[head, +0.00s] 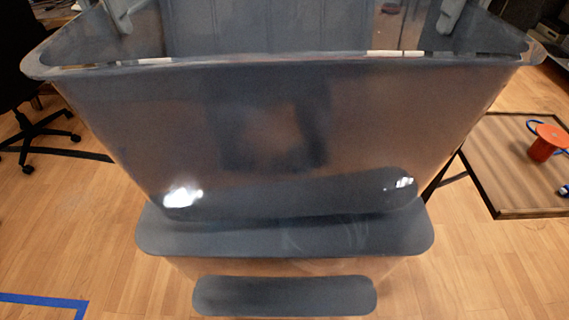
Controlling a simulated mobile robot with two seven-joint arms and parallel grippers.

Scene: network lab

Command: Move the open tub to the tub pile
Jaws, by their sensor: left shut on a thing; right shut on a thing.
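The open tub (270,110) is large, grey and see-through, and fills the upper middle of the head view. Its wide near rim faces me. My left gripper (122,14) is shut on the tub at its upper left. My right gripper (448,14) is shut on it at its upper right. Both grippers are partly cut off by the top edge. Directly below the tub is a dark grey, rounded tub or lid (285,240), which looks like part of the tub pile. I cannot tell whether the open tub touches it. A smaller dark rounded piece (285,296) shows lower down.
A black office chair (35,125) stands at the left. At the right, a low board or mat (505,175) with a dark edge carries an orange spool (546,143). Blue tape (45,300) marks the wooden floor at the lower left. Floor on both sides is mostly clear.

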